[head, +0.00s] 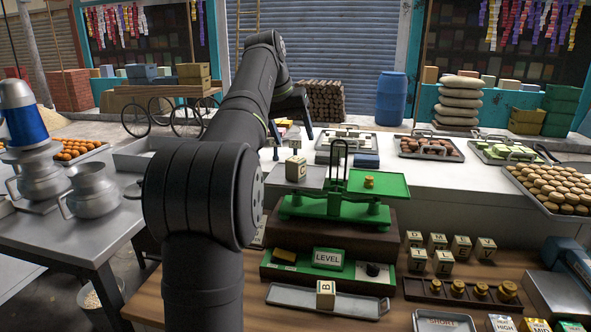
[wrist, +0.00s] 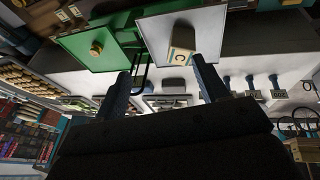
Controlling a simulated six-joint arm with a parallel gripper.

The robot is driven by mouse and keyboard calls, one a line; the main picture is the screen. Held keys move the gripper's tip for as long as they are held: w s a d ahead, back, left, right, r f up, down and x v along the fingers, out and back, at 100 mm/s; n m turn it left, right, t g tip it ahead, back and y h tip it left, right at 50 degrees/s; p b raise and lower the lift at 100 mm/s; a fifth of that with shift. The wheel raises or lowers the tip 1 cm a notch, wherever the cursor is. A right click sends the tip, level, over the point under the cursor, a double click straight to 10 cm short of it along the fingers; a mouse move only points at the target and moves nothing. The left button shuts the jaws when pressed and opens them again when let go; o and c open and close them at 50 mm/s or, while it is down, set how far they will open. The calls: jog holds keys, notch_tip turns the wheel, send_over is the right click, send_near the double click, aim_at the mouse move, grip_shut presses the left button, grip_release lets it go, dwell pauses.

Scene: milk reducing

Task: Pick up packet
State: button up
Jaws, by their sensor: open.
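A small cream block-like packet marked C (head: 295,168) stands on the grey left pan (head: 312,181) of a green balance scale (head: 334,212). It also shows in the wrist view (wrist: 181,45), between the fingertips in the picture. My gripper (head: 291,130) is open and empty, behind and above the left pan in the head view. In the wrist view its two fingers (wrist: 162,68) are spread wide. A packet marked B (head: 326,294) stands on the front tray. Several lettered packets (head: 437,242) stand on the wooden table at right. Which packet is meant cannot be told.
The green right pan (head: 393,184) carries a brass weight (head: 369,181). The scale's thin upright post (head: 338,160) rises beside the left pan. A rack of brass weights (head: 460,291) and a LEVEL panel (head: 328,257) lie in front. Metal pots (head: 91,192) stand at left.

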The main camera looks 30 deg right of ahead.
aim_at(295, 159)
jog(key=w+r+m, duration=0.3)
jog(key=w+m, duration=0.1)
jog(key=m, duration=0.1)
jog(key=shift+t, duration=0.3)
jog(key=x, duration=1.6)
jog(key=shift+s+a+f, duration=0.2)
jog(key=shift+a+f, duration=0.15)
jog(key=shift+c, duration=0.3)
